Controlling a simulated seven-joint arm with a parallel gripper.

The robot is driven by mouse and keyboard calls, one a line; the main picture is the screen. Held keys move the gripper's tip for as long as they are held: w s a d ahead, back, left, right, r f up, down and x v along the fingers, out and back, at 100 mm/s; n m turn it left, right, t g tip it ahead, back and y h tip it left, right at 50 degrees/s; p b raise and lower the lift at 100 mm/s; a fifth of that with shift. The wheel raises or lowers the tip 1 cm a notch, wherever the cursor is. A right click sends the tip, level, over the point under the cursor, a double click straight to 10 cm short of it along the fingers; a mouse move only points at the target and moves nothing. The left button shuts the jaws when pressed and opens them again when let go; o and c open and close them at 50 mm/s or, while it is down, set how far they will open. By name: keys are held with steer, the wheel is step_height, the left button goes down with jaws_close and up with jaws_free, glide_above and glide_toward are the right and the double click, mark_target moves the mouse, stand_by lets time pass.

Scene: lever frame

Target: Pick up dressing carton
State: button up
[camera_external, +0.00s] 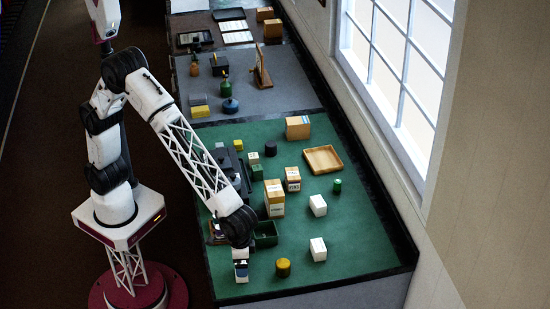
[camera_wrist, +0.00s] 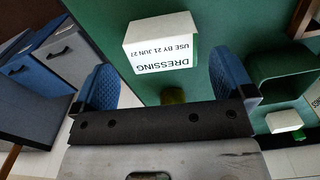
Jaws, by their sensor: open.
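The dressing carton (camera_wrist: 162,42) is a white box printed "DRESSING" and "USE BY 21 JUN 27" in the wrist view. It lies on the green surface, ahead of and between the blue fingertips. My gripper (camera_wrist: 165,82) is open, with one finger on each side and a gap between the fingers and the carton. In the external view my gripper (camera_external: 241,270) is low over the near left of the green mat. The carton there is hard to tell from the gripper.
A green bin (camera_wrist: 262,60) is right of the gripper, with a small white box (camera_wrist: 285,121) near it. In the external view, a yellow cylinder (camera_external: 283,267) and white boxes (camera_external: 318,249) stand to the right. A wooden tray (camera_external: 323,160) lies farther back.

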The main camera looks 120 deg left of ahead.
steer(key=shift+f, duration=0.15)
steer(key=shift+s+f, duration=0.15)
steer(key=shift+f, duration=2.3)
steer(key=c, duration=0.9)
